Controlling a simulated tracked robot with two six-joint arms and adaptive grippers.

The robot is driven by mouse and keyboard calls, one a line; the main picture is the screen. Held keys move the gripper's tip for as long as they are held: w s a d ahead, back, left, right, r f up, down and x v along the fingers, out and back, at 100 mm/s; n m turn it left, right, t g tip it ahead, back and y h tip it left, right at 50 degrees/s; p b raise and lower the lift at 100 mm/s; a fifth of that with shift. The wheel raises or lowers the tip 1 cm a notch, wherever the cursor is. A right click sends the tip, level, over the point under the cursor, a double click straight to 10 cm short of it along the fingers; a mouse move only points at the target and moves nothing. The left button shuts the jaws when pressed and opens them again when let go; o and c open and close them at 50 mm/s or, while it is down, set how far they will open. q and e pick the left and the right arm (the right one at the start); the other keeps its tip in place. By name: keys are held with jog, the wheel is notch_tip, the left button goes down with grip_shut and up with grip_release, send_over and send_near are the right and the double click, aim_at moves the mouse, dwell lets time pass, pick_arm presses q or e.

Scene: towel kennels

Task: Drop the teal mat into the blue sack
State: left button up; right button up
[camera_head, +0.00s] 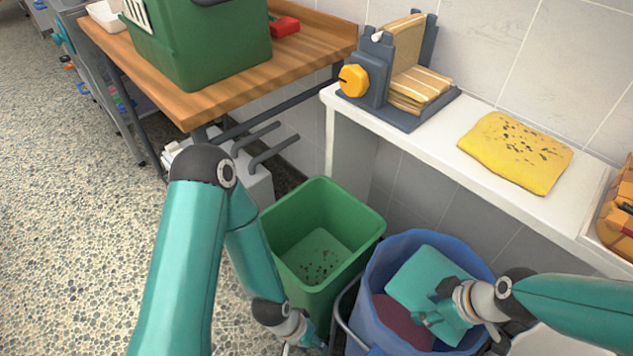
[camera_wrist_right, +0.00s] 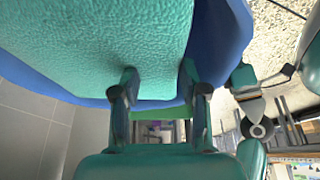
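The teal mat (camera_head: 418,268) is tilted inside the mouth of the blue sack (camera_head: 389,250), its upper edge near the far rim. A dark red cloth-like thing (camera_head: 400,322) lies lower in the sack. My right gripper (camera_head: 434,303) is over the sack in front of the mat, with its fingers spread apart. In the right wrist view the mat (camera_wrist_right: 100,40) fills the upper part, just beyond the parted fingertips (camera_wrist_right: 157,78); I cannot tell whether they touch it. My left gripper (camera_head: 310,343) is low, left of the sack, partly cut off by the bottom edge.
A green bin (camera_head: 365,232) with a speckled green piece inside stands left of the sack. A white shelf (camera_head: 450,145) behind carries a yellow spotted cloth (camera_head: 516,150) and a grey rack (camera_head: 400,118) of folded tan cloths. A wooden table (camera_head: 165,97) holds a green crate (camera_head: 200,45).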

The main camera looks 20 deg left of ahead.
jog(key=o, duration=0.4)
jog(key=shift+c, duration=0.2)
jog(key=v, duration=1.2)
jog(key=shift+f, duration=0.1)
